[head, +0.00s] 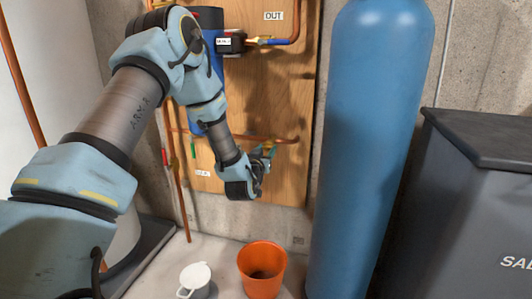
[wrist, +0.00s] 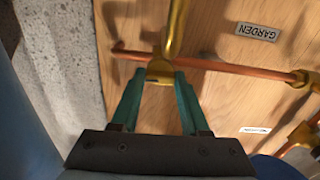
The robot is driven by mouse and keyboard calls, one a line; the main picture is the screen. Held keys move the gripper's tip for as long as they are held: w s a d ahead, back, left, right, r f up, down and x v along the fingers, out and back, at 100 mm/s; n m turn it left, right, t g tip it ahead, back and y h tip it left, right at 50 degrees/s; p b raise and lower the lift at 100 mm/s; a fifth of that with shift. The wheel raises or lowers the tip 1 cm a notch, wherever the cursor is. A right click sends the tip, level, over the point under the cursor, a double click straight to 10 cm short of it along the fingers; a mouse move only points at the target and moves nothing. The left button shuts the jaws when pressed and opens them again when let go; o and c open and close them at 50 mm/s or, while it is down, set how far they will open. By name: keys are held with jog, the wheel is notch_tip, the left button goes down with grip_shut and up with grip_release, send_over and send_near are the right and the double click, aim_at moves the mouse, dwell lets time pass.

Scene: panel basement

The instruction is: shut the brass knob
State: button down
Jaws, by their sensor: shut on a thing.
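The brass knob (wrist: 160,72) sits on a brass fitting at a copper pipe on the wooden panel. In the wrist view it lies between the tips of my two green fingers. My gripper (wrist: 159,76) is shut on it. In the head view my gripper (head: 269,150) is at the lower right of the panel, by the copper pipe, and mostly hides the knob. A brass stem (wrist: 175,28) runs up from the fitting in the wrist view. How far the knob is turned I cannot tell.
A GARDEN label (wrist: 257,32) reads upside down beside the pipe (wrist: 225,67). A tall blue cylinder (head: 368,150) stands close right of the panel (head: 285,90). An orange bucket (head: 262,287) and a white lidded container (head: 195,278) stand below. A dark bin (head: 470,200) is far right.

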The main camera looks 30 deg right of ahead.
jog(key=shift+m, duration=0.3)
jog(key=shift+f, duration=0.1)
jog(key=c, duration=0.7)
grip_release()
jog(key=v, duration=1)
jog(key=shift+s+a+p, duration=0.3)
jog(key=shift+p, duration=0.05)
